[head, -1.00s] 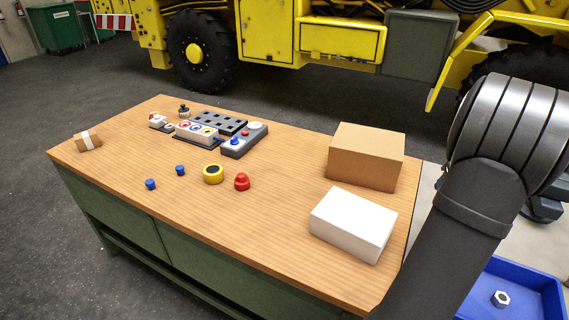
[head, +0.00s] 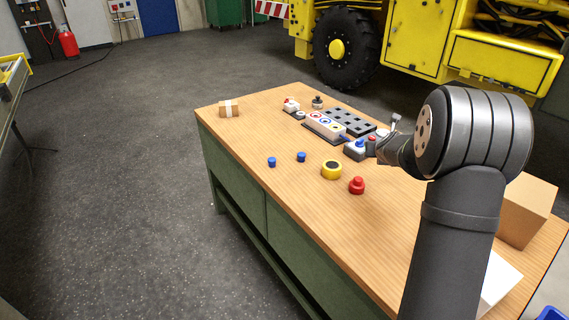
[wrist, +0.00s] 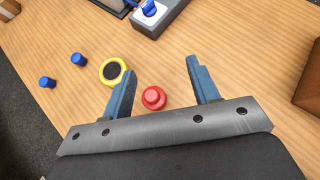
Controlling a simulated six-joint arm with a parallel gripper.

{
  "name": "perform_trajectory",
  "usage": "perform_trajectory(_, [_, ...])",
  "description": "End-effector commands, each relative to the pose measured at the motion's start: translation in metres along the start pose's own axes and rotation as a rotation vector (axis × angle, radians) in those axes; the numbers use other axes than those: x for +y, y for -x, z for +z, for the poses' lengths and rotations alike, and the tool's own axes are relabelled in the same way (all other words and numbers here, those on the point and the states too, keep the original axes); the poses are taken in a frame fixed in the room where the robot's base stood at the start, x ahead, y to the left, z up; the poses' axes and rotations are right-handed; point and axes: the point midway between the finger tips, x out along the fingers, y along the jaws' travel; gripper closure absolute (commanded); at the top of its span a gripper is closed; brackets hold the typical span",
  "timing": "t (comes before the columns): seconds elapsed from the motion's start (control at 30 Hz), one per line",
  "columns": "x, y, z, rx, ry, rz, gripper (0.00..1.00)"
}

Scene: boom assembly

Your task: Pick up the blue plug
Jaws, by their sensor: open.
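Two small blue plugs stand on the wooden table, one further left (head: 271,162) and one to its right (head: 301,157). In the wrist view they are at the left, the outer plug (wrist: 47,82) and the inner plug (wrist: 79,59), both outside my jaws. My gripper (wrist: 161,68) is open and empty above the table. A red button (wrist: 153,98) shows between its fingers, below them on the table. The yellow-ringed button (wrist: 113,71) is just left of the left finger. In the head view my arm hides most of the gripper.
A grey control box (head: 357,148) with a blue-topped part, a panel with coloured buttons (head: 324,126) and a dark slotted tray (head: 350,121) stand behind the plugs. A small taped box (head: 229,108) is at the far left corner. A brown carton (head: 527,208) stands at right.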

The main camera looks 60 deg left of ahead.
Motion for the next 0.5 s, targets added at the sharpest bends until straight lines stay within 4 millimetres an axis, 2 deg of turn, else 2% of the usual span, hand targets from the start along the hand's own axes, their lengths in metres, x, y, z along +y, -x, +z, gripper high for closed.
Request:
perform_trajectory(0.03, [0.039, -0.004, 0.004, -0.020, 0.014, 0.026, 0.45])
perform_trajectory(0.2, [0.149, -0.002, 0.012, -0.095, 0.032, 0.087, 0.45])
perform_trajectory(0.3, [0.207, 0.004, 0.012, -0.133, 0.037, 0.119, 0.45])
perform_trajectory(0.5, [0.300, 0.024, 0.005, -0.190, 0.045, 0.174, 0.45])
